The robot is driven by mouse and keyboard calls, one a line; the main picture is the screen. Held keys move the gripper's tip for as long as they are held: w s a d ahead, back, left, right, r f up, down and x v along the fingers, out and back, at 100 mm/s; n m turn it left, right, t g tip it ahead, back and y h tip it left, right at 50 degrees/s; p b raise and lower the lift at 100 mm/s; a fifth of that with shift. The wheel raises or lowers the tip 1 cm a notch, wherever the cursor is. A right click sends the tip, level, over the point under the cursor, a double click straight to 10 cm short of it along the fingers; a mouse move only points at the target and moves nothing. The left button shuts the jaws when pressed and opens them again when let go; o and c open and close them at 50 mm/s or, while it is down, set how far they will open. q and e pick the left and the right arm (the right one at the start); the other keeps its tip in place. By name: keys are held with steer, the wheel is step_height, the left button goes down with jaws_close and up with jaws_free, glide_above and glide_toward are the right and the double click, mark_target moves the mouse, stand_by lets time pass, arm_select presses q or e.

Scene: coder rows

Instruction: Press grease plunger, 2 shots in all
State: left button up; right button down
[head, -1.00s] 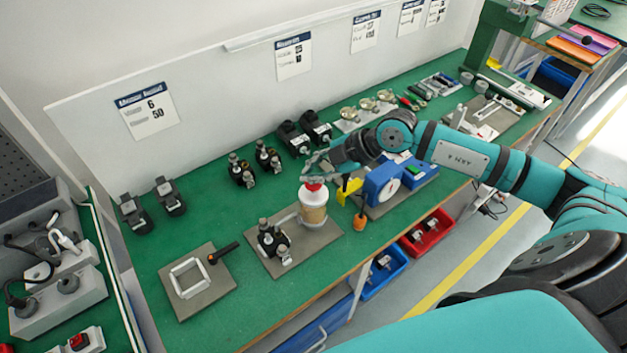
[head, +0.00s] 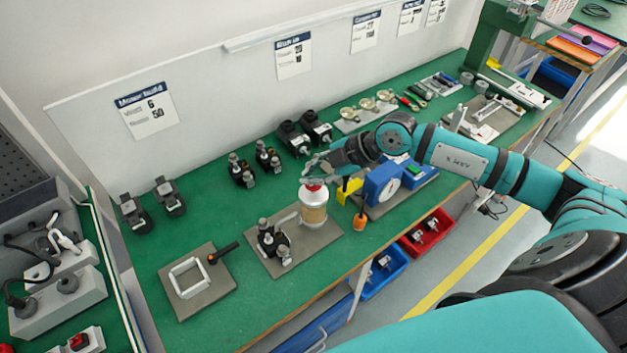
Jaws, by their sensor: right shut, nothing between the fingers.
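The grease dispenser (head: 313,209) is a white and tan canister standing upright on a grey plate (head: 325,240). Its red plunger (head: 313,186) is on top, partly covered by my gripper. My right gripper (head: 314,176) is shut and empty, with its fingertips at the top of the plunger. Whether they touch it or sit just above is too small to tell. A black and metal part (head: 270,243) stands on the same plate, left of the canister, near its spout. My left gripper is not in view.
A blue press-like device with a dial (head: 383,185) and a yellow piece (head: 348,189) stand right of the canister. A grey plate with a white square frame (head: 188,279) lies left. Black motor parts (head: 243,170) stand behind. Blue (head: 379,270) and red (head: 427,233) bins hang below the front edge.

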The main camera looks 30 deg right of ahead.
steer(key=shift+s+f+b, duration=0.1)
steer(key=shift+f+b, duration=0.3)
steer(key=shift+f, duration=0.65)
stand_by(0.9)
steer(key=shift+r+p, duration=1.3)
steer(key=shift+r, duration=0.05)
step_height(320, 180, up, 5)
steer(key=p, duration=0.5)
steer(key=shift+r, duration=0.1)
steer(key=shift+d, duration=0.1)
stand_by(1.4)
